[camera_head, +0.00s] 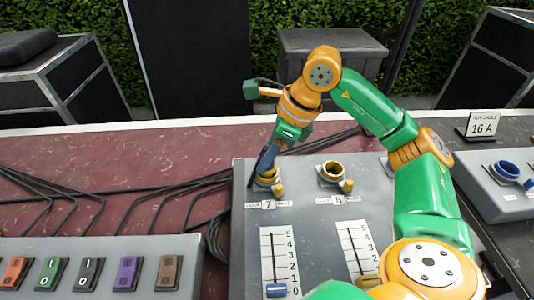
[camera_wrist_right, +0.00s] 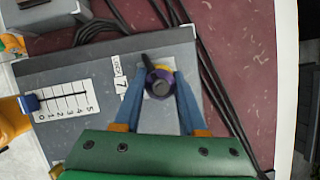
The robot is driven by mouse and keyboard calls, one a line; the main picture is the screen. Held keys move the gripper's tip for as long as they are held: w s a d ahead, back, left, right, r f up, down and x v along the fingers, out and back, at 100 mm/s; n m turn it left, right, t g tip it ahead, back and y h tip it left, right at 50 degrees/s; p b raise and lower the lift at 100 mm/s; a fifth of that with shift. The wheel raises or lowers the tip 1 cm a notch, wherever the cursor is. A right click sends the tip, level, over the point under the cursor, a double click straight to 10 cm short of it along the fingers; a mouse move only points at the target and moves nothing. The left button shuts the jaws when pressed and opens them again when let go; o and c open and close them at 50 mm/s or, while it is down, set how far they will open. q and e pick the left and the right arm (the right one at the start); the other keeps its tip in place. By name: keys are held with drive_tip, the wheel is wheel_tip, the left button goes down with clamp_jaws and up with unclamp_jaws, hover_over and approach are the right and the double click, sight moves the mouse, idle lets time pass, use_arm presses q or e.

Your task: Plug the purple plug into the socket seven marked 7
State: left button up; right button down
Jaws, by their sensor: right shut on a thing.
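My right gripper (camera_head: 264,168) points down over socket 7 (camera_head: 268,183), a yellow-ringed socket above the "7" label on the grey panel (camera_head: 215,290). In the wrist view, my right gripper (camera_wrist_right: 161,78) has its blue fingers shut on the dark purple round plug (camera_wrist_right: 159,83). A short black piece sticks out of the plug toward the label. A bit of yellow socket ring shows behind the plug, so the two line up closely; how deep the plug sits is hidden. The fingers mostly hide the plug in the head view. My left gripper is out of view.
Socket 8 (camera_head: 333,172) stands empty to the right. Sliders (camera_head: 276,290) are at the panel front. A switch box (camera_head: 60,285) with coloured rockers is at lower left. Black cables (camera_head: 130,188) lie on the dark red surface. A blue socket (camera_head: 507,171) is at right.

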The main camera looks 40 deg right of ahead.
sight(264, 146)
drive_tip(key=shift+f+b, duration=0.35)
drive_tip(key=shift+f, duration=0.1)
drive_tip(key=shift+c, duration=0.3)
unclamp_jaws()
drive_tip(key=shift+r, duration=0.1)
wheel_tip(264, 146, up, 5)
drive_tip(key=p, duration=0.5)
idle(0.6)
